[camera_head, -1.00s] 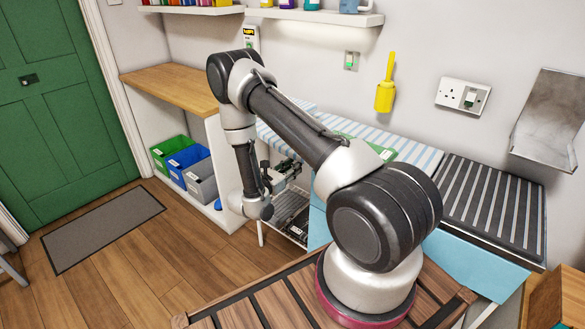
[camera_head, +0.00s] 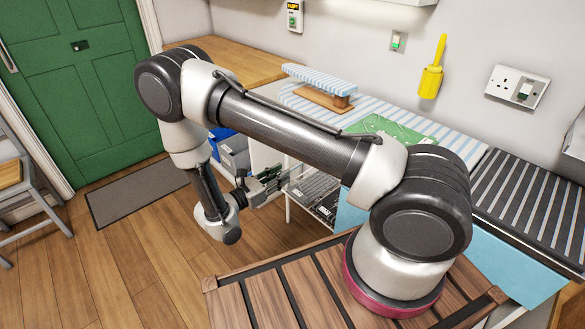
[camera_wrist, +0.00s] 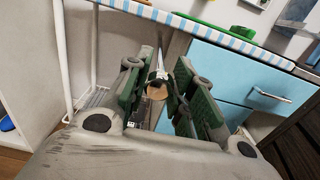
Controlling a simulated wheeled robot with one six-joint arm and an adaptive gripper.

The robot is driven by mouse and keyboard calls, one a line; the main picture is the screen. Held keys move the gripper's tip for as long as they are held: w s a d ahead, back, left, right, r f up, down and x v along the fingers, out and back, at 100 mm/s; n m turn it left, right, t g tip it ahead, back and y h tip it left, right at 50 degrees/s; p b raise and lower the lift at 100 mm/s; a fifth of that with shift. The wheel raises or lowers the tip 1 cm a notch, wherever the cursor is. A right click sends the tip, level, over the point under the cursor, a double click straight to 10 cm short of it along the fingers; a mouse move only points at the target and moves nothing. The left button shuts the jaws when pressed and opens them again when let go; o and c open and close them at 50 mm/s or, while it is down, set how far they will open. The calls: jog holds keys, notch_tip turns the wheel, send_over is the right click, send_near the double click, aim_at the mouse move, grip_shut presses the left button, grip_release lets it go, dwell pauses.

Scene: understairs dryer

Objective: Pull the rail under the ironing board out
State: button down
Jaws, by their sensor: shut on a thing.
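The ironing board (camera_head: 455,137) has a blue-and-white striped cover, and its striped edge (camera_wrist: 225,40) crosses the top of the wrist view. Below it, a thin grey rail (camera_wrist: 184,65) runs toward the camera and ends at a round tan knob (camera_wrist: 157,91). My gripper (camera_wrist: 160,82), with green finger pads, is shut on this rail end, with a pad on each side of the knob. In the head view my gripper (camera_head: 268,183) is left of the open space under the board. The rail is too small to make out there.
A light-blue drawer front (camera_wrist: 235,78) with a metal handle is right of the rail. A white leg (camera_wrist: 62,60) stands left. A wire rack (camera_head: 312,190) sits under the board. Wooden floor (camera_head: 150,240) left of my arm is clear. A grey chair (camera_head: 30,190) is at far left.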

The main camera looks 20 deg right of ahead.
jog(key=shift+v, duration=0.8)
jog(key=c, duration=1.2)
grip_release()
jog(key=shift+a, duration=0.1)
jog(key=v, duration=1.2)
